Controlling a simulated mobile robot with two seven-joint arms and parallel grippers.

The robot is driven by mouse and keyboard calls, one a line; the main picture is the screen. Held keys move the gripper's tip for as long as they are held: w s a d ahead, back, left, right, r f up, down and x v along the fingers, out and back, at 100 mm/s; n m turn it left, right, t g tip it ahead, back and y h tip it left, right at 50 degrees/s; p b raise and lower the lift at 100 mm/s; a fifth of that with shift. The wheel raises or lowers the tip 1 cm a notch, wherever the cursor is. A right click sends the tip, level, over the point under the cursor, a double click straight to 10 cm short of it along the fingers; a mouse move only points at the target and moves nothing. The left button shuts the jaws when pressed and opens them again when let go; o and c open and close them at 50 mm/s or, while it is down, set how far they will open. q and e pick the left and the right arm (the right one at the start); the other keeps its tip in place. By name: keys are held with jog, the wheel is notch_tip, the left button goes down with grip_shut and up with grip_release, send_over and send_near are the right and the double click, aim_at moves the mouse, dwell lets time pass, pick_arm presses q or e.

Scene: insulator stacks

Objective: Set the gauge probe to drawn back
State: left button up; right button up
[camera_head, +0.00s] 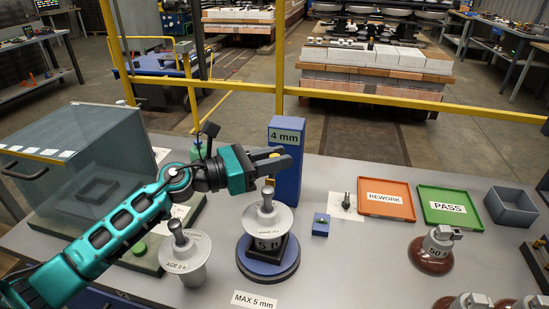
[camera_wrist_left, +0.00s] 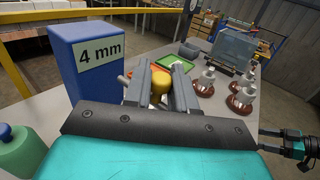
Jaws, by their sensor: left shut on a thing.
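The gauge is a blue post (camera_head: 287,182) labelled 4 mm, standing behind the blue round stand; it also shows at the left in the left wrist view (camera_wrist_left: 88,75). A yellow knob, which looks like the probe's end (camera_wrist_left: 159,88), sits between the fingers of my left gripper (camera_wrist_left: 160,92). In the head view the left gripper (camera_head: 272,163) reaches in from the left, at the post's upper part, shut on the knob.
A white insulator (camera_head: 266,218) stands on the blue round stand (camera_head: 268,262), just below the left gripper. Another white insulator (camera_head: 184,262) is to its left. A glass box (camera_head: 85,160) is at left. Orange (camera_head: 386,199) and green (camera_head: 450,207) trays and brown insulators (camera_head: 432,250) are at right.

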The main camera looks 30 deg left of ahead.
pick_arm(q)
grip_shut()
jog(key=w+b, duration=0.1)
jog(key=w, duration=0.1)
jog(key=w+a+b, duration=0.1)
jog(key=shift+w+f, duration=0.15)
jog(key=shift+w, duration=0.25)
jog(key=shift+w+a+b, duration=0.15)
jog(key=shift+w+b, duration=0.35)
jog(key=shift+w, duration=0.05)
jog(key=shift+a+r, duration=0.1)
jog(key=shift+r, duration=0.15)
jog(key=o, duration=0.9)
grip_release()
jog(key=shift+w, duration=0.15)
jog(key=shift+c, duration=0.2)
